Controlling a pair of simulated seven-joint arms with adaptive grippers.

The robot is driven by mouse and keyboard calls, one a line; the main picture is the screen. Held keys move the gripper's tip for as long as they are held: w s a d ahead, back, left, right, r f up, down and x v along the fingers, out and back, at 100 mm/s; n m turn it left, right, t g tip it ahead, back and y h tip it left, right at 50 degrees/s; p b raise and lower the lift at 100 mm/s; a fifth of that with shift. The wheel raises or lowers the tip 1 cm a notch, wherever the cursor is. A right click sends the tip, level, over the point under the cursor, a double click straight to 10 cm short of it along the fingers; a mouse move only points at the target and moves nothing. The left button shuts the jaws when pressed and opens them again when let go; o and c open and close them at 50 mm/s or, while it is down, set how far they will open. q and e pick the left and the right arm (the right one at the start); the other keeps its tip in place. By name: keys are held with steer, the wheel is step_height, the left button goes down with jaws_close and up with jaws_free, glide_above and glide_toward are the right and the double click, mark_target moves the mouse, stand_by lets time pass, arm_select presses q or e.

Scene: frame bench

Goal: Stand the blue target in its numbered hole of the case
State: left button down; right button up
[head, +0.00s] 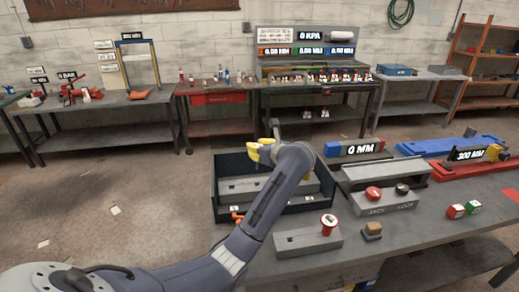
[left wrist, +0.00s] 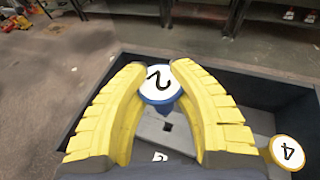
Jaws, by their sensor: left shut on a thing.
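My left gripper (head: 262,152) is over the dark open case (head: 225,196) in the head view. In the left wrist view its yellow fingers (left wrist: 157,85) are shut on the blue target (left wrist: 159,84), a white disc with a blue rim and a black 2. A grey block (left wrist: 205,150) with a small square hole (left wrist: 167,126) lies in the case below the disc. A number label beside it is partly cut off. The target's lower end is hidden, so I cannot tell whether it touches the block. My right gripper does not show.
A yellow-rimmed target marked 4 (left wrist: 287,152) stands at the right in the left wrist view. A red target (head: 329,222) stands in a grey block (head: 300,241) in front of the case. A box with red and black knobs (head: 385,203) is to the right.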

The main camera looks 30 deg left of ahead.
arm_select(q)
steer(key=shift+f, duration=0.15)
steer(key=shift+f, duration=2.7)
steer(key=shift+f, duration=2.65)
steer(key=c, duration=1.1)
jaws_free()
steer(key=v, duration=1.2)
steer(key=shift+s, duration=0.15)
